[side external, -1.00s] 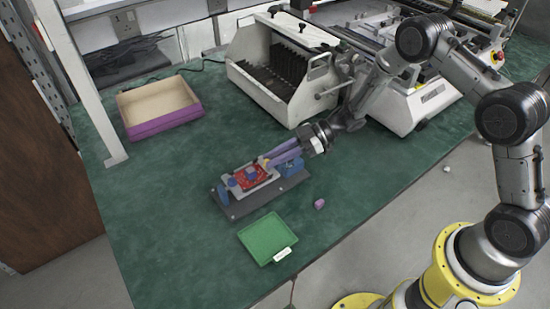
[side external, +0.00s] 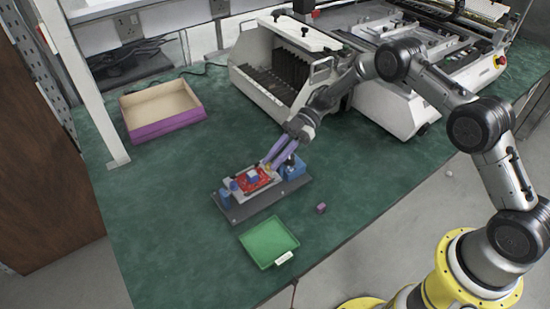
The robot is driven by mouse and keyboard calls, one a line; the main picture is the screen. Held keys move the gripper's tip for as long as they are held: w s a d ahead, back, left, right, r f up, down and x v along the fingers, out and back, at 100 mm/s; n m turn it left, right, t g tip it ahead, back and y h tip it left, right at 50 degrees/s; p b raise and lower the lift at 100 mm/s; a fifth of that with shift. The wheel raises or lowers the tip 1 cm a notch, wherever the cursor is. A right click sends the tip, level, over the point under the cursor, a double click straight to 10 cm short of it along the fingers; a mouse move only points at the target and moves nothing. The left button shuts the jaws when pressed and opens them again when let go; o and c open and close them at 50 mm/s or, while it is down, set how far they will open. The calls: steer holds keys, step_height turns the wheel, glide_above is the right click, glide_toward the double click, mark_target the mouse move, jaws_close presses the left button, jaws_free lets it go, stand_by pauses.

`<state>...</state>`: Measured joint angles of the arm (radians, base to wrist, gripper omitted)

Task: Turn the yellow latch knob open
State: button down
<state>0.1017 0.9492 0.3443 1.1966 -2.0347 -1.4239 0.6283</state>
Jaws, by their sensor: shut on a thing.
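The yellow latch knob (side external: 265,168) is small and mostly hidden by my fingers, at the back right part of a fixture. The fixture has a dark grey base plate (side external: 238,212), a red piece (side external: 246,184) with a small blue block on it, and blue blocks at both ends. My gripper (side external: 269,165) has long purple fingers that reach down from the upper right. Its fingertips are shut on the yellow knob. The exact contact is too small to see clearly.
A green tray (side external: 268,241) lies in front of the fixture. A small purple cube (side external: 320,208) lies to its right. A purple-sided open box (side external: 163,117) stands at the back left.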

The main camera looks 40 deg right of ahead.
steer(key=shift+a+r, duration=0.1)
steer(key=c, duration=1)
jaws_free()
steer(key=shift+c, duration=0.2)
steer(key=v, duration=1.2)
